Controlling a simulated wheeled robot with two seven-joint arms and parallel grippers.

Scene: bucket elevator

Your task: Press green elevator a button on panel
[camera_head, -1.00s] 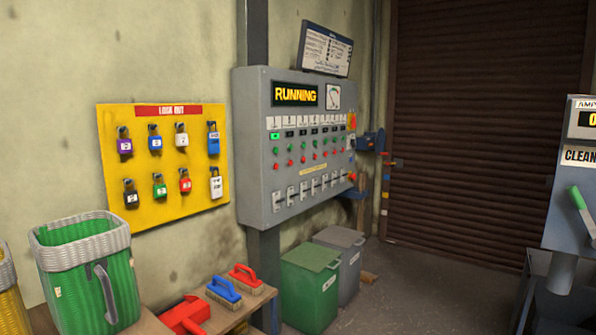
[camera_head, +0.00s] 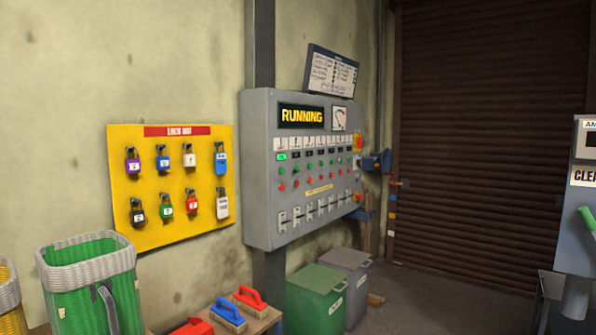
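A grey control panel (camera_head: 262,160) hangs on the wall near the middle of the view. Its dark display (camera_head: 301,116) reads RUNNING in yellow. Below a row of white labels is a row of small indicators, the leftmost one lit green. Under these is a row of green buttons, and the leftmost green button (camera_head: 281,171) sits above a red one (camera_head: 282,187). Which button is elevator A cannot be read at this size. A row of switches lines the panel's lower part. Neither of my grippers is in view.
A yellow lockout board (camera_head: 150,230) with several padlocks hangs left of the panel. Below are a green basket (camera_head: 85,280), brushes (camera_head: 228,314) on a bench, and green (camera_head: 318,298) and grey (camera_head: 352,280) bins under the panel. Open floor (camera_head: 430,305) lies right, before a brown shutter (camera_head: 465,140).

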